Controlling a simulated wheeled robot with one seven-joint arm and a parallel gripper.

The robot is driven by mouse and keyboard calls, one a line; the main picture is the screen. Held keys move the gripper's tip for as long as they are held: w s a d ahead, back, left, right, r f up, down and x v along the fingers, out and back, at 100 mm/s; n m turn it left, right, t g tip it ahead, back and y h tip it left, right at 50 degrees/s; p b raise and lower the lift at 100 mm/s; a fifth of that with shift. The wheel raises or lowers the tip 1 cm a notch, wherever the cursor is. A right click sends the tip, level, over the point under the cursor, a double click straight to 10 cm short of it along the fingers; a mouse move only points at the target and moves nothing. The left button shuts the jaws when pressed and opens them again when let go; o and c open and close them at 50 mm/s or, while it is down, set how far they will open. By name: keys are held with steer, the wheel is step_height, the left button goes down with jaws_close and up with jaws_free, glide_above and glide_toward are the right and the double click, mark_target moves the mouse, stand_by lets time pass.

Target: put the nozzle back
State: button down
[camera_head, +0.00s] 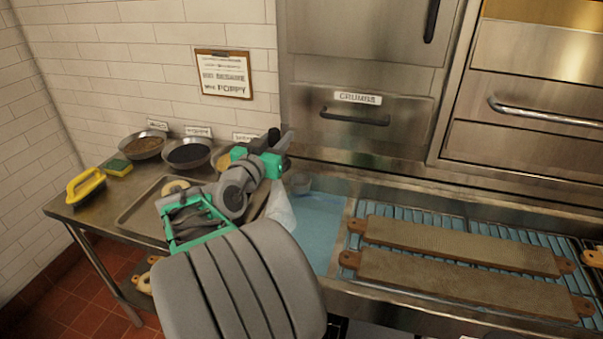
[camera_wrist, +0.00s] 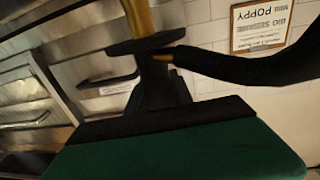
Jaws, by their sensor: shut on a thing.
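My gripper (camera_head: 272,142) is shut on a dark piece that I take to be the nozzle, raised above the back of the counter between the bowls and the blue basin. In the wrist view my gripper (camera_wrist: 165,95) also shows, with its green body along the bottom. There the nozzle (camera_wrist: 145,44) has a black collar, a brass-yellow tube rising out of the top edge and a thick black part reaching right. In the head view the nozzle is small and partly merged with my dark fingers. I cannot make out a holder for it in either view.
A blue basin (camera_head: 318,225) lies below my gripper. Two long boards (camera_head: 455,245) lie at right. The crumbs drawer (camera_head: 375,122) is behind.

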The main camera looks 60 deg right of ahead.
steer(key=d+f+p, duration=0.1)
steer(key=d+f, duration=0.3)
steer(key=d+f+p, duration=0.1)
steer(key=d+f, duration=0.2)
steer(key=d, duration=0.1)
steer(key=d+f+p, duration=0.1)
steer(key=d+f, duration=0.3)
steer(key=shift+s+f, duration=0.35)
steer(key=shift+s, duration=0.05)
steer(key=shift+s+a, duration=0.1)
steer(key=shift+f+b, duration=0.2)
steer(key=shift+b, duration=0.15)
steer(key=c, duration=1.1)
jaws_free()
steer(key=shift+r+p, duration=0.15)
steer(key=shift+p, duration=0.65)
